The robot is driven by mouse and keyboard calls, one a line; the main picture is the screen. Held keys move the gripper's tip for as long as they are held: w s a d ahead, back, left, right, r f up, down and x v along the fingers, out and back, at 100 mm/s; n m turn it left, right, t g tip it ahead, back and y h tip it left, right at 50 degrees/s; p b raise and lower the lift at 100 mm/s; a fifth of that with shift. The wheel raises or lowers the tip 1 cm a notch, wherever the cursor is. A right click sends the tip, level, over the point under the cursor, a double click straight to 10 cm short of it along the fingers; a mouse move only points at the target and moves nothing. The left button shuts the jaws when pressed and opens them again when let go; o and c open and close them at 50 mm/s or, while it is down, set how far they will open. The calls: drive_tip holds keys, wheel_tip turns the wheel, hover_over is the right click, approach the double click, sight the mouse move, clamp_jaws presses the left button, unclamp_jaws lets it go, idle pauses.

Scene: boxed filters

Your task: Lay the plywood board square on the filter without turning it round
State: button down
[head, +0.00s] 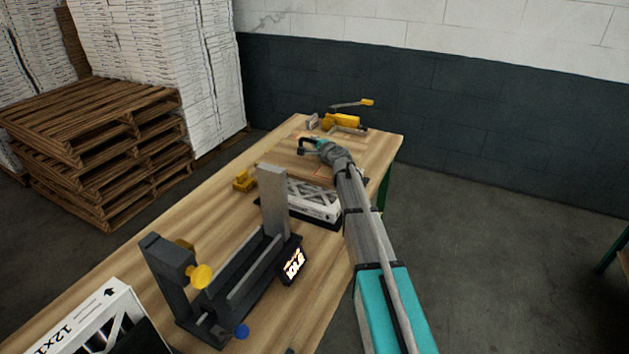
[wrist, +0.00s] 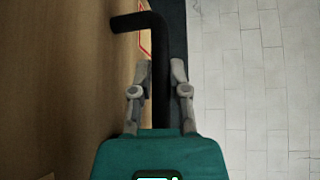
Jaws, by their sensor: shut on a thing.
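The plywood board (head: 283,160) is a flat light-brown panel with a red line along one edge. In the head view it appears over the filter (head: 314,203), a white frame with black zigzag marks on the bench. I cannot tell whether board and filter touch. My gripper (head: 314,148) is above the board. In the wrist view my gripper (wrist: 161,72) is shut on a black bent handle (wrist: 157,60), with the board (wrist: 60,90) filling the left side. My arm hides part of the board's and filter's right side.
A dark fixture (head: 180,292) with a yellow knob and small lit display stands on the bench (head: 120,262) in front of the filter. A white box (head: 85,330) is at the near left. A yellow item (head: 243,181) lies left of the filter; yellow tools (head: 342,121) lie behind.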

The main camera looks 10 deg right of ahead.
sight(315, 157)
wheel_tip(315, 157, down, 6)
drive_tip(key=b, duration=0.6)
drive_tip(key=shift+f, duration=0.15)
idle(0.5)
drive_tip(key=shift+f+b, duration=1.85)
drive_tip(key=shift+b, duration=0.2)
drive_tip(key=shift+f, duration=0.1)
drive_tip(key=c, duration=0.6)
unclamp_jaws()
drive_tip(key=shift+s+r, duration=0.15)
drive_tip(key=shift+r, duration=0.05)
drive_tip(key=p+v, duration=0.1)
drive_tip(key=v, duration=1.1)
drive_tip(key=shift+p, duration=0.35)
